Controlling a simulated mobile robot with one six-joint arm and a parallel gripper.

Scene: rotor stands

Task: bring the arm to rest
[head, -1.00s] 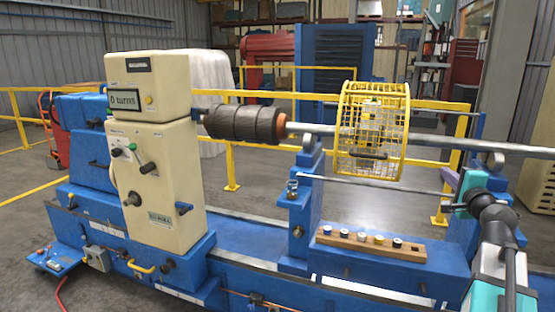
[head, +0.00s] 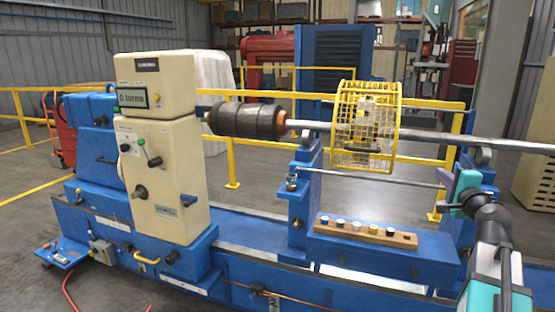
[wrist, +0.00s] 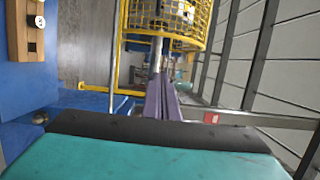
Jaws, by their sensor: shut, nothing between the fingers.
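My gripper (head: 441,176) is at the right of the head view, at the end of my arm, which rises from the lower right corner. Its purple fingers are together and hold nothing. In the wrist view the fingers (wrist: 160,98) point away from the camera, side by side. The gripper is beside the right stand, below the long steel shaft (head: 425,142) and to the right of the yellow mesh cage (head: 366,127). A thin grey rod (head: 375,178) ends close to the fingers in the head view; I cannot tell whether they touch.
A blue machine bed carries a cream control column (head: 160,185) and a dark rotor (head: 248,120) on the shaft. A wooden strip (head: 365,232) with several small knobs lies on the blue block near my arm. Yellow railings (head: 232,150) stand behind.

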